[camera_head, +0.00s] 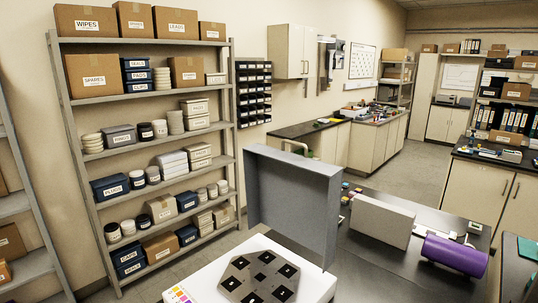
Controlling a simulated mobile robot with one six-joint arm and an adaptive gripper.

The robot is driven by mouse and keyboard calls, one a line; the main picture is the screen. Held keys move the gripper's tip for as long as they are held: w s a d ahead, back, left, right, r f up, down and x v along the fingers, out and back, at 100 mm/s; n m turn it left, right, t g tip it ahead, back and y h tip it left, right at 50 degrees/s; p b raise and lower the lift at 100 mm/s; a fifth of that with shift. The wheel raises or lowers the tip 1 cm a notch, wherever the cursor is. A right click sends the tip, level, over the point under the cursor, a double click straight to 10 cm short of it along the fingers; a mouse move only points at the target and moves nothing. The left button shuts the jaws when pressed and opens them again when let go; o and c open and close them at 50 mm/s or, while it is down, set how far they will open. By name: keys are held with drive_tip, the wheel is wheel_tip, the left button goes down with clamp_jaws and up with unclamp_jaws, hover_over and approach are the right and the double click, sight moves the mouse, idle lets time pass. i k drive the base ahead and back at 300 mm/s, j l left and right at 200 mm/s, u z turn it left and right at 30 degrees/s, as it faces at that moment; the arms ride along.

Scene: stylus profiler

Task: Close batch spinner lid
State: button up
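The batch spinner (205,279) appears to be the white-topped unit at the bottom of the head view, partly cut off by the lower edge. A dark grey hexagonal plate (238,267) with several black square pieces lies on its top. Its grey lid (287,201) stands open, roughly upright, at the far side of the unit. The lid looks like a shallow box with a thin rim. The hinge is not clearly visible. My gripper is not in view.
Right of the lid is a dark bench (365,272) with a light grey box (383,221) and a purple cylinder (455,255). A loaded shelf rack (230,110) stands behind on the left. Grey floor (400,162) is open toward the back.

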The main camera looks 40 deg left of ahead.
sight(298, 197)
drive_tip(key=u, duration=1.45)
drive_tip(key=i+j, duration=0.1)
drive_tip(key=j+z, duration=0.05)
drive_tip(key=j, duration=0.05)
